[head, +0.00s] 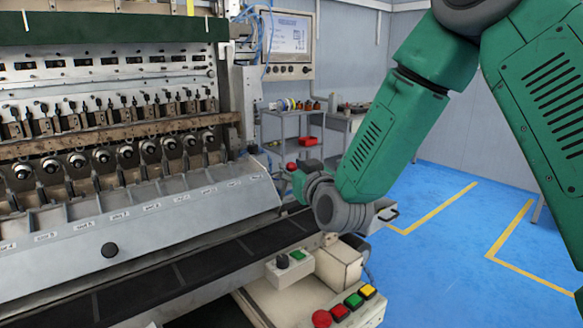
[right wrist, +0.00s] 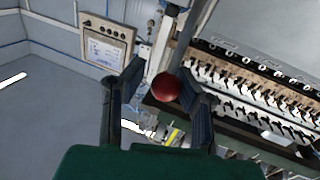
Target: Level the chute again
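The chute (head: 150,215) is a long grey metal tray with labelled compartments along the front of the coil winder. A red ball knob (head: 291,166) shows beyond the chute's right end; in the right wrist view the red ball (right wrist: 166,87) sits between my fingers, by a grey bar. My right gripper (right wrist: 162,72) is open, its two dark fingers on either side of the ball with a gap at the left finger. In the head view the arm mostly hides the fingers. My left gripper is out of view.
A dark conveyor belt (head: 180,270) runs below the chute. A control box with red, green and yellow buttons (head: 350,305) stands at the front. A screen panel (head: 288,38) and a shelf with a red bin (head: 307,141) are behind. Blue floor at right is clear.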

